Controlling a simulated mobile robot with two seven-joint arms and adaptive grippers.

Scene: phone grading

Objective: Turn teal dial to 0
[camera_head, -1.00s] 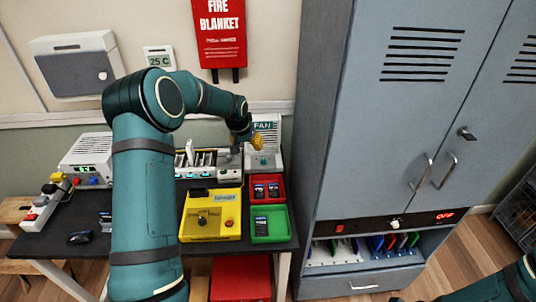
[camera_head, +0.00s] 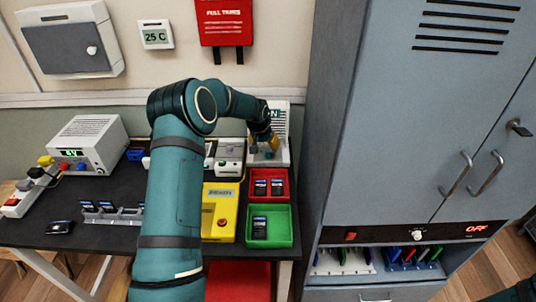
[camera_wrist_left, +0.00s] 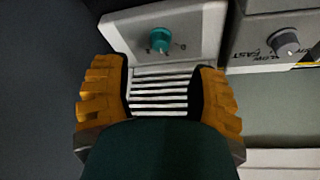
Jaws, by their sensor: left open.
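The teal dial (camera_wrist_left: 160,40) sits on the pale front face of the fan unit (camera_head: 283,115), with small marks around it in the left wrist view. White vent slats (camera_wrist_left: 160,92) show between my fingers. My left gripper (camera_wrist_left: 160,75) is open, its two yellow-orange fingers apart to either side below the dial, and it does not hold the dial. In the head view my left gripper (camera_head: 266,142) is at the fan unit and partly covers it. The dial's exact setting is too small to read. My right gripper is out of view.
A grey knob (camera_wrist_left: 285,42) is on a grey device beside the fan unit. A red tray (camera_head: 285,198) and green tray (camera_head: 288,239) with phones, and a yellow box (camera_head: 214,232), stand in front. The grey cabinet (camera_head: 345,130) rises close at right.

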